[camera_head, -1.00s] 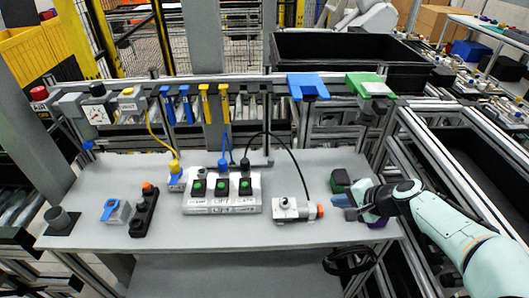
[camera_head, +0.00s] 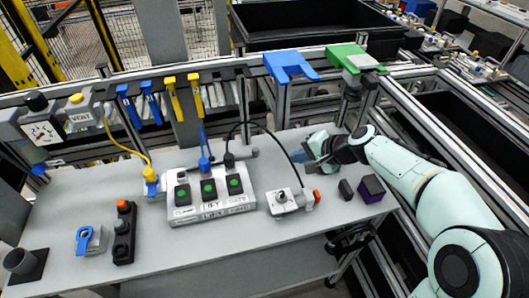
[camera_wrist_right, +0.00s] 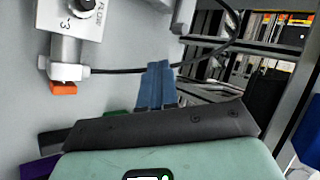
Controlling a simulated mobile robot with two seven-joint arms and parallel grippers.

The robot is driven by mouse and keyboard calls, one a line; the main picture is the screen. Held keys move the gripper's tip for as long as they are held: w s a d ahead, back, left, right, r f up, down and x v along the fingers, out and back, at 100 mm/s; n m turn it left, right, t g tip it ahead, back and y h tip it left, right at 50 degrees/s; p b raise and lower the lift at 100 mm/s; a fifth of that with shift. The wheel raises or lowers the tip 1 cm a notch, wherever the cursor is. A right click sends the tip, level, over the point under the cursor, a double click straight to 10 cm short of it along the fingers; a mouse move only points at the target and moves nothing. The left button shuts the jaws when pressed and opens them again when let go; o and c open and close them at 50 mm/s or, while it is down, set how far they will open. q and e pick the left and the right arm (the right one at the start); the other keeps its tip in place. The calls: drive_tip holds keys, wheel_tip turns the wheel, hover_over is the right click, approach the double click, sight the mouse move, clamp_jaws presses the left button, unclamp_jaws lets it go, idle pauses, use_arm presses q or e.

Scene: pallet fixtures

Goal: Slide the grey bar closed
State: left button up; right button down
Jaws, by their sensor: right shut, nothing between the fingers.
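A short grey bar (camera_head: 243,153) lies at the back of the grey table, just behind the switch box; I take it to be the task's bar, but its sliding state is too small to tell. My right gripper (camera_head: 308,154) is over the back right of the table, to the right of the bar and apart from it. Its blue fingers are shut and empty; they also show in the right wrist view (camera_wrist_right: 158,85). My left gripper is out of view.
A white switch box (camera_head: 210,200) with green buttons stands mid-table. A grey valve box (camera_head: 285,202) with an orange end and a black cable sits front-left of the gripper. A purple block (camera_head: 371,188) is at right. Blue (camera_head: 290,66) and green (camera_head: 355,58) holders top the rear rail.

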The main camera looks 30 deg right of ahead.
sight(258, 154)
drive_tip(key=x, duration=1)
drive_tip(key=shift+w+a+f+p, duration=0.15)
drive_tip(key=shift+w+p, duration=0.05)
drive_tip(key=shift+p, duration=0.15)
drive_tip(key=w, duration=0.1)
drive_tip(key=w+p, duration=0.1)
drive_tip(key=w+a+p, duration=0.1)
drive_tip(key=shift+a+r, duration=0.1)
drive_tip(key=shift+r, duration=0.2)
drive_tip(key=shift+w+a+f, duration=0.1)
drive_tip(key=shift+w+f, duration=0.05)
drive_tip(key=shift+w, duration=0.2)
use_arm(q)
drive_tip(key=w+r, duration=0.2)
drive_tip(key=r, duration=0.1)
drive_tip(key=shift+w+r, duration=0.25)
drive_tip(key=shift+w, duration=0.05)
use_arm(e)
drive_tip(key=shift+s, duration=0.1)
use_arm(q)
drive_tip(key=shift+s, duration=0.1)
use_arm(e)
drive_tip(key=shift+a, duration=1.2)
